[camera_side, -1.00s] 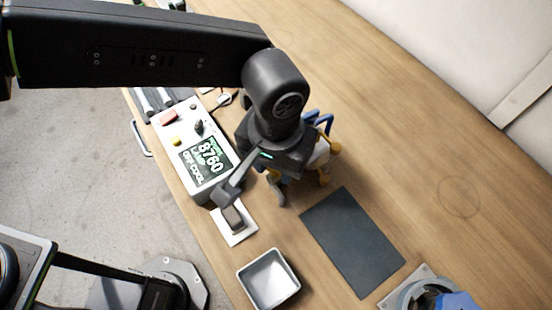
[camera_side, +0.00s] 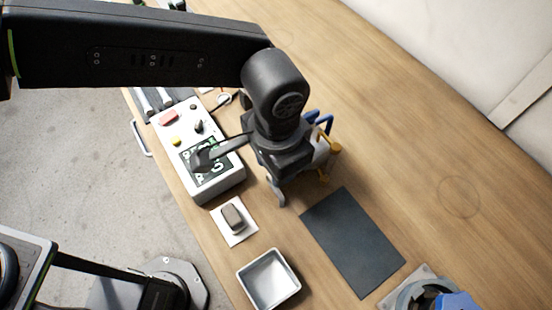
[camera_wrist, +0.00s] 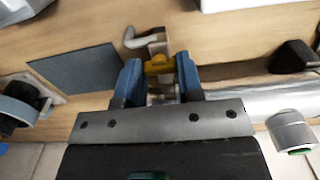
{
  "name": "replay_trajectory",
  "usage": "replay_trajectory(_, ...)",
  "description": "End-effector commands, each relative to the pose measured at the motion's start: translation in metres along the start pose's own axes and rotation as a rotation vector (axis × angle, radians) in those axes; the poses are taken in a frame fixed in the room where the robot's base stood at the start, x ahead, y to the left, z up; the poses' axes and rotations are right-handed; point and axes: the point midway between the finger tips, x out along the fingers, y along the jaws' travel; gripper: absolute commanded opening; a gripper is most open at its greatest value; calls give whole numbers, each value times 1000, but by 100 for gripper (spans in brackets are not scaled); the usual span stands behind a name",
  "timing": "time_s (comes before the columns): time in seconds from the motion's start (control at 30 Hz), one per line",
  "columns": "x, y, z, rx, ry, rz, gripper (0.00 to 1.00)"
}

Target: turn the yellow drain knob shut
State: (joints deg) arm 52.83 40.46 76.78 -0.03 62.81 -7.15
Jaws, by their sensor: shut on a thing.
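The yellow drain knob (camera_wrist: 158,65) shows in the wrist view between the two blue fingers of my gripper (camera_wrist: 159,78), which is shut on it. A curved grey spout (camera_wrist: 138,40) sits just beyond the knob. In the side view my wrist covers most of this spot. Yellow parts (camera_side: 336,148) and blue bars (camera_side: 318,118) show at its right edge, and the grey spout (camera_side: 278,193) shows below it. My fingertips are hidden there, and I cannot tell how far the knob is turned.
A white control box (camera_side: 218,182) stands left of my wrist, its display partly covered by my wrist's bracket. A grey block (camera_side: 233,216) lies on a white pad. A metal tray (camera_side: 292,290), a dark mat (camera_side: 352,245) and a round device (camera_side: 420,290) are nearer the bottom. Bare wood lies right.

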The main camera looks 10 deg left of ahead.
Motion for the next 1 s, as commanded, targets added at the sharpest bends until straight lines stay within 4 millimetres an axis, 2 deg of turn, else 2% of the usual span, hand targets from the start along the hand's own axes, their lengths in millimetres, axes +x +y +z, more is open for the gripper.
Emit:
replay_trajectory(0.37,-1,0,0,6,3,0,10)
replay_trajectory(0.4,-1,0,0,6,3,0,38)
replay_trajectory(0.5,-1,0,0,5,3,0,45)
replay_trajectory(0.77,-3,0,0,4,2,0,45)
replay_trajectory(0.87,-12,0,-1,4,4,0,45)
replay_trajectory(1.0,-38,0,-1,4,7,0,45)
